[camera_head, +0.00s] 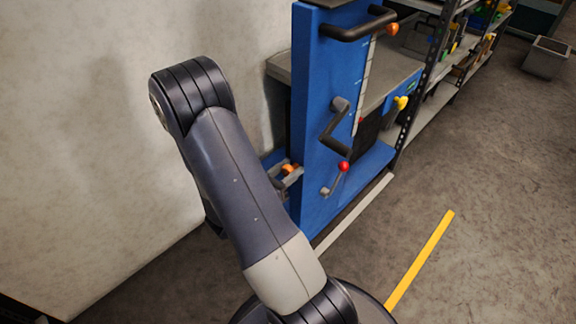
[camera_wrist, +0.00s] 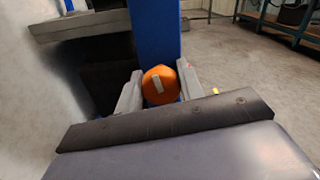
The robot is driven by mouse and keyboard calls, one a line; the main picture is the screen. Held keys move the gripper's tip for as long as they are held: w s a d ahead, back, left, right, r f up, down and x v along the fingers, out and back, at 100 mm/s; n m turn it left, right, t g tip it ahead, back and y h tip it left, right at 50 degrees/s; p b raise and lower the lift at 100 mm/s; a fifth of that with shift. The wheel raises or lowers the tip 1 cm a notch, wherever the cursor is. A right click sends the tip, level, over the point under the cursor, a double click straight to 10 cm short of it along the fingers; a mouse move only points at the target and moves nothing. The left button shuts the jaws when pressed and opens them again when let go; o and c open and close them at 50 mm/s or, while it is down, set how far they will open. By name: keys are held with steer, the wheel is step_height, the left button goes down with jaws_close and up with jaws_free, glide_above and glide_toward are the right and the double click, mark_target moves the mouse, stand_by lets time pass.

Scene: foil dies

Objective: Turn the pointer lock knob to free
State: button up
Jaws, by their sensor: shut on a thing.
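The pointer lock knob (camera_wrist: 168,77) appears to be the round orange knob with a pale bar across its face. In the wrist view the bar stands near upright, its top leaning slightly left. My gripper (camera_wrist: 160,92) has its two grey fingers on either side of the knob, shut on it. In the head view the orange knob (camera_head: 287,168) shows small at the left side of the blue machine column (camera_head: 312,120), with my gripper (camera_head: 291,178) around it, partly hidden behind my arm. No free or lock wording is readable.
A yellow knob (camera_head: 401,102) sits farther right. A pale wall (camera_head: 60,110) stands left. Floor is clear around the yellow stripe (camera_head: 420,258).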

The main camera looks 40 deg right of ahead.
steer(key=n+p, duration=0.3)
steer(key=shift+r+n+p, duration=0.2)
steer(key=shift+n+p, duration=0.1)
steer(key=n+p, duration=0.4)
steer(key=shift+w+f+n, duration=0.1)
steer(key=shift+n, duration=0.2)
steer(key=n+p, duration=0.2)
steer(key=n, duration=0.1)
steer(key=shift+f+n, duration=0.1)
steer(key=shift+n, duration=0.2)
steer(key=shift+f+n+p, duration=0.2)
steer(key=shift+n+p, duration=0.75)
steer(key=shift+n, duration=0.95)
steer(key=o, duration=1)
steer(key=shift+c, duration=0.2)
